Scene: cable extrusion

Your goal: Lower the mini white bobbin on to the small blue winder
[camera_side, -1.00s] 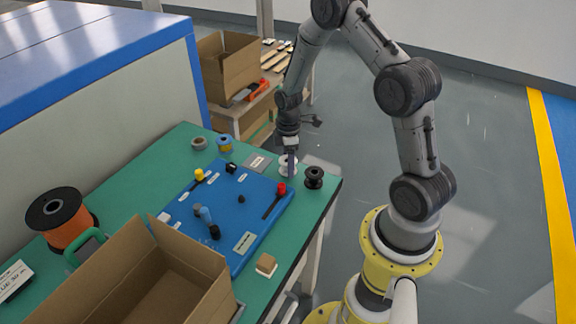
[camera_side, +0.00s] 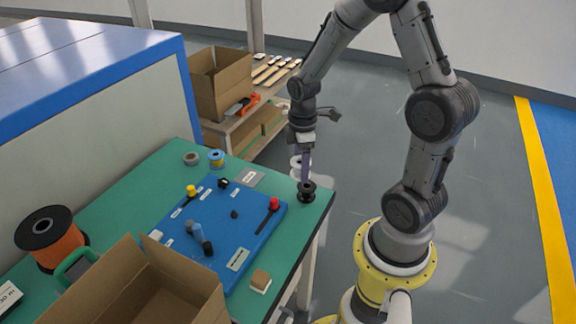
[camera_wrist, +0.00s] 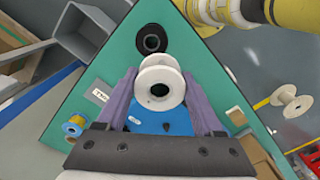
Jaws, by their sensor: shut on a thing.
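The mini white bobbin (camera_wrist: 160,72) is between the purple fingers of my gripper (camera_wrist: 160,90) in the wrist view, its round flange facing the camera. In the side view, my gripper (camera_side: 303,168) is shut on the bobbin (camera_side: 295,162), which is partly hidden by a finger, above the table's right corner near a black spool (camera_side: 307,190). A short blue post (camera_side: 195,230), which looks like the small blue winder, stands on the blue board (camera_side: 222,250), left of and nearer the camera than my gripper. A dark knob (camera_side: 207,248) is beside it.
An open cardboard box (camera_side: 150,285) fills the table's near side. A red-tipped lever (camera_side: 274,203) and a yellow knob (camera_side: 191,190) rise from the board. A blue-and-yellow spool (camera_side: 216,158) stands at the back. A large orange reel (camera_side: 50,240) is at the left.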

